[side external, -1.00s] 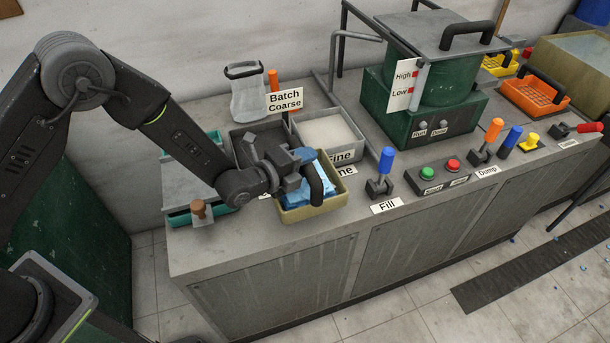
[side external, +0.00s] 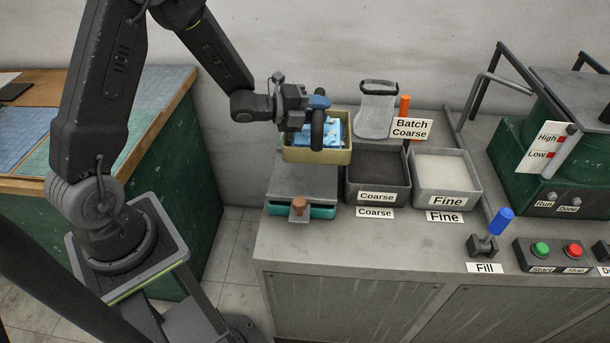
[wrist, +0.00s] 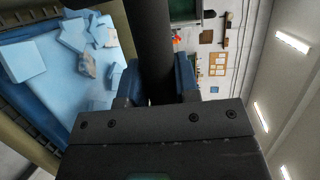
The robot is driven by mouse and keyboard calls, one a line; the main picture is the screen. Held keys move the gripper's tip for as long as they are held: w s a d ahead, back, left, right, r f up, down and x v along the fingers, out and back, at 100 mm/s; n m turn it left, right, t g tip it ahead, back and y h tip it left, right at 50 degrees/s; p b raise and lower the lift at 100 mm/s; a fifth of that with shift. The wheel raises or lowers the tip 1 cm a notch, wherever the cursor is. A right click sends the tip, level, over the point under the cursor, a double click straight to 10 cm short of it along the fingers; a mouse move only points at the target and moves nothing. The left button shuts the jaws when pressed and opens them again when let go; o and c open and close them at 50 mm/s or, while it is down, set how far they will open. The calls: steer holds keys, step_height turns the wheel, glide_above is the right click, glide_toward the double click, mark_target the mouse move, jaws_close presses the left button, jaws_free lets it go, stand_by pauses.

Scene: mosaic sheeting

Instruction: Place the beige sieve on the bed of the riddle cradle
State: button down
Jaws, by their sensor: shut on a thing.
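The beige sieve (side external: 320,156) holds several blue tile pieces and has a black arched handle. My gripper (side external: 318,112) is shut on that handle. In the wrist view the blue fingers of my gripper (wrist: 158,85) lie on either side of the black handle, and the sieve with its blue pieces (wrist: 75,55) fills the left. The riddle cradle (side external: 300,185) has a grey flat bed, a teal base and a brown knob at the front. In the side view the sieve overlaps the far part of the bed. I cannot tell the gap between them.
The dark coarse bin (side external: 378,172) and the pale fine bin (side external: 446,177) stand right of the cradle. A grey bag (side external: 376,112) and the Batch Coarse sign (side external: 411,128) stand behind. The blue Fill lever (side external: 499,222) is at the front right.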

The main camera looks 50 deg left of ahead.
mark_target(305, 134)
steer(key=s+a+r, duration=0.1)
steer(key=s+a, duration=0.9)
steer(key=w+d+f, duration=0.2)
steer(key=d, duration=0.1)
steer(key=w+d+f, duration=0.2)
steer(key=d, duration=0.1)
steer(key=w+d+f, duration=0.2)
steer(key=d, duration=0.1)
steer(key=shift+w+f, duration=0.15)
steer(key=shift+f, duration=0.1)
steer(key=shift+d+f, duration=0.15)
steer(key=shift+f, duration=1.95)
steer(key=c, duration=0.8)
jaws_free()
steer(key=shift+f, duration=0.15)
steer(key=shift+c, duration=0.2)
